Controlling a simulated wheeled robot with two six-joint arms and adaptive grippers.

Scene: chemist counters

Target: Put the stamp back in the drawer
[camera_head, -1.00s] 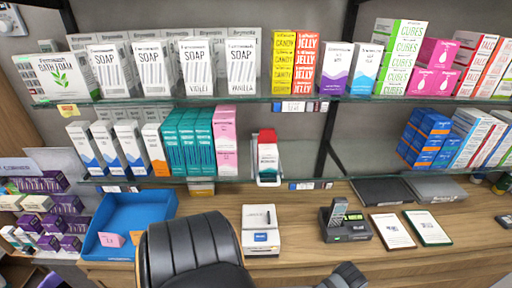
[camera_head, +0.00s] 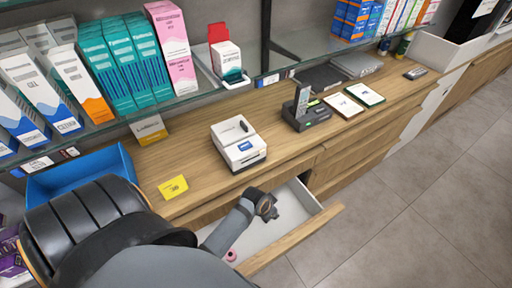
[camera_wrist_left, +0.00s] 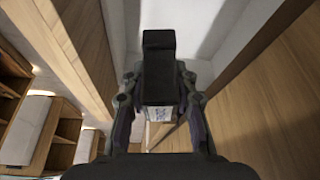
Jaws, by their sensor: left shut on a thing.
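My left gripper (camera_head: 266,208) reaches over the open drawer. In the left wrist view my left gripper (camera_wrist_left: 160,100) is shut on the stamp (camera_wrist_left: 159,68), a dark block held between its two fingers with a paler patterned part low down. In the head view the stamp is too small and dark to tell from the gripper. The drawer has a white inside (camera_head: 292,200) and a wooden front (camera_head: 290,240). My right gripper is out of view.
The wooden counter (camera_head: 205,170) carries a white box-shaped device (camera_head: 238,143), a handset in a dark base (camera_head: 306,112) and a yellow label (camera_head: 173,187). Bare floor lies right.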

